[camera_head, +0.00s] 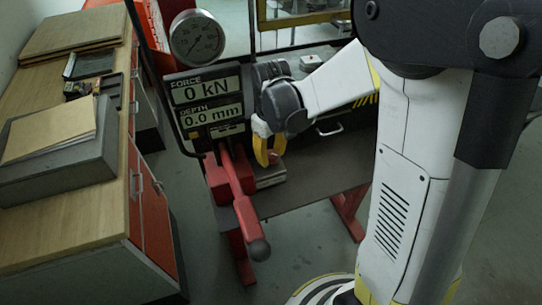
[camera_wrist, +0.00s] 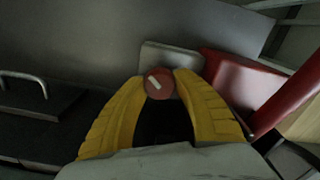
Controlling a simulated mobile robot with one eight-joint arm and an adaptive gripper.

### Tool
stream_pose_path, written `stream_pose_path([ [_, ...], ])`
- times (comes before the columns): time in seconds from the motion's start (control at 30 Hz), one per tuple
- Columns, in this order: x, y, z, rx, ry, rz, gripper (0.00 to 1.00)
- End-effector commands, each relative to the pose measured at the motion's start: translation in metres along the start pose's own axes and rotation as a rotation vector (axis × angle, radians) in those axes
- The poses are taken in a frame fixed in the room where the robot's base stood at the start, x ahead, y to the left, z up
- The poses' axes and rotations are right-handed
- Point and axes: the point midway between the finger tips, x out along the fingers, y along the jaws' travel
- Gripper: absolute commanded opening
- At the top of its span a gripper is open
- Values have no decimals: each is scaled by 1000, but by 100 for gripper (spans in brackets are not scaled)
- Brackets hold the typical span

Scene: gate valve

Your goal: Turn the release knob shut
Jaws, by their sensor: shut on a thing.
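The release knob (camera_wrist: 159,84) is a small round red knob with a pale bar mark on its face, in the wrist view. The mark lies diagonally. My gripper (camera_wrist: 159,86) has yellow fingers, one on each side of the knob, and is shut on it. In the head view my gripper (camera_head: 268,158) points down beside the press, and the knob is mostly hidden there behind the fingers. A grey metal block (camera_wrist: 172,58) shows just behind the knob.
A red pump lever (camera_head: 244,205) with a black ball end slants out left of my gripper. A display panel (camera_head: 207,103) reads 0 kN and 0.0 mm, with a round gauge (camera_head: 197,38) above. A wooden workbench (camera_head: 70,215) stands at left. Open floor lies in front.

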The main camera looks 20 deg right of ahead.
Motion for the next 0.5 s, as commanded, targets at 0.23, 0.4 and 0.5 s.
stream_pose_path([
  [0.23, 1, 0, 0, 232, 0, 0, 4],
  [0.4, 1, 0, 0, 394, 1, 0, 4],
  [0.5, 1, 0, 0, 485, 1, 0, 4],
])
